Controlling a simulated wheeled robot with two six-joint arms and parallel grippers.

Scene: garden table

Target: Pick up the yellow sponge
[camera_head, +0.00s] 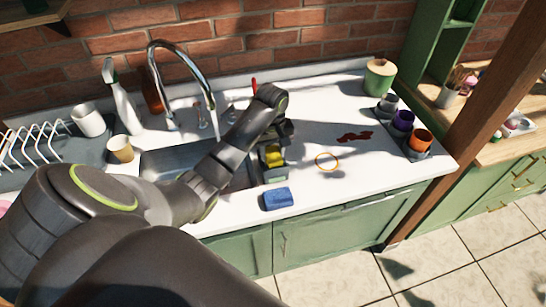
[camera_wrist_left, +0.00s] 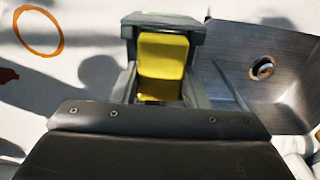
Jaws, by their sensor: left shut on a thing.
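My left gripper (camera_head: 274,150) reaches over the counter from the left and is shut on the sponge. Its fingers (camera_wrist_left: 160,82) flank the sponge in the wrist view. I cannot tell whether the sponge's lower end is still inside the holder. My right gripper is not in view.
A blue sponge (camera_head: 277,198) lies on the counter's front edge. An orange ring (camera_head: 326,161) and a dark red stain (camera_head: 355,137) lie to the right. The sink (camera_head: 160,160) and faucet (camera_head: 172,60) are left. Several cups, including an orange one (camera_head: 420,140), stand at the right.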

